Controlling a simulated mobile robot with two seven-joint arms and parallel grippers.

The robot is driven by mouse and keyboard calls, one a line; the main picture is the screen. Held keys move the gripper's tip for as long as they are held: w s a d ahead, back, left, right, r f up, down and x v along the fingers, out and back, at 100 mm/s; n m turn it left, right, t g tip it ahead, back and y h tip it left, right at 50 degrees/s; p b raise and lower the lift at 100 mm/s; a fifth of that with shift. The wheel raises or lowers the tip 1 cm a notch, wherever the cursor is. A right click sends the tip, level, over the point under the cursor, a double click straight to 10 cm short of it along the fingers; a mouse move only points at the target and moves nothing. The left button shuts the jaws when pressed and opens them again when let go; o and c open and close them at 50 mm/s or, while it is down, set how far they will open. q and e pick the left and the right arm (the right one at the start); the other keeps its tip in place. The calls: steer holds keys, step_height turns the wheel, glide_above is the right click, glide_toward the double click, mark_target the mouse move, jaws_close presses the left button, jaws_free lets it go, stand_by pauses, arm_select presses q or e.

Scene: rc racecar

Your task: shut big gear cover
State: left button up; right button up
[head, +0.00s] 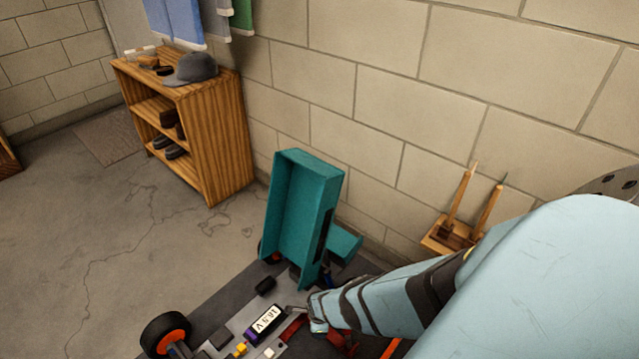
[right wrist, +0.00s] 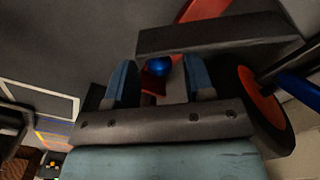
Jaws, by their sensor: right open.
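A large teal cover (head: 300,205), which looks like the big gear cover, stands raised and open at the far end of the racecar chassis (head: 215,320). A smaller teal part (head: 345,243) shows just behind it to the right. My right gripper (head: 297,312) is low over the chassis, in front of and below the raised cover, apart from its visible faces. In the right wrist view its two blue fingers (right wrist: 160,80) are spread, with a blue round part (right wrist: 158,67) and red parts seen between or beyond them. My left gripper is not in view.
A battery marked 16.5V (head: 265,322) and small parts lie on the chassis. A wheel with an orange hub (head: 166,335) is at its left; another wheel (right wrist: 262,97) is beside my right gripper. A wooden shelf (head: 215,140) and block wall stand behind.

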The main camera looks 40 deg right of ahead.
steer(key=shift+f, duration=0.3)
jaws_close()
